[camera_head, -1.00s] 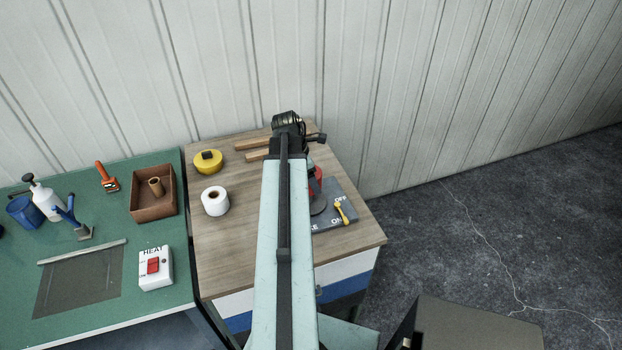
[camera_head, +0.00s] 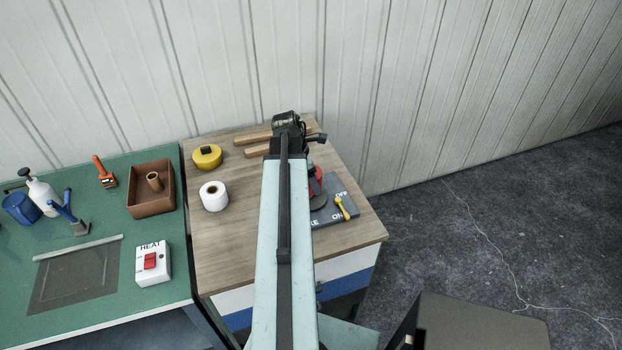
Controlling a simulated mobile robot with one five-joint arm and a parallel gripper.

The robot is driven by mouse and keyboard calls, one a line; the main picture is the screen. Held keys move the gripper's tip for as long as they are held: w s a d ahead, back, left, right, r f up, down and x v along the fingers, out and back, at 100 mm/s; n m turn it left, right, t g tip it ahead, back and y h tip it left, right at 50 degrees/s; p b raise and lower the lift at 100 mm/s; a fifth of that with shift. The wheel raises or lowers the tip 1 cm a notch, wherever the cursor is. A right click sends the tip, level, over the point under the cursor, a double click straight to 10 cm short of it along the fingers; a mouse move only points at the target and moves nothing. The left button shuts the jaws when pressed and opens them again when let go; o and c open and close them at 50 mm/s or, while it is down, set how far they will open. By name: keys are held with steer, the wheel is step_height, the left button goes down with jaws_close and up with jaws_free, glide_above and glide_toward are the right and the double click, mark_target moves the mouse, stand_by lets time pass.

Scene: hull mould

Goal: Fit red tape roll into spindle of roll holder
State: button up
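A brown open box with an upright tan post (camera_head: 154,182) stands on the green table at left; it may be the roll holder with its spindle. A red thing (camera_head: 316,181) shows just right of my arm on the wooden table, beside a dark round part. My arm hides much of it, so I cannot tell whether it is the red tape roll. My arm reaches over the wooden table, and its dark end (camera_head: 288,125) is near the table's back edge. The fingers cannot be made out, nor whether they hold anything.
A white roll (camera_head: 214,197), a yellow roll (camera_head: 207,157) and wooden strips (camera_head: 252,138) lie on the wooden table. A grey switch panel (camera_head: 333,208) with a yellow lever is at right. A white HEAT box (camera_head: 152,263) and tools occupy the green table (camera_head: 100,312). A wall stands behind.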

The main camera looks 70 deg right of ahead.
steer(key=shift+f+b, duration=2.05)
steer(key=shift+f, duration=0.1)
steer(key=o, duration=1.7)
steer(key=shift+r, duration=0.1)
steer(key=p+v, duration=0.7)
steer(key=shift+w+a+r, duration=0.1)
steer(key=shift+r, duration=0.2)
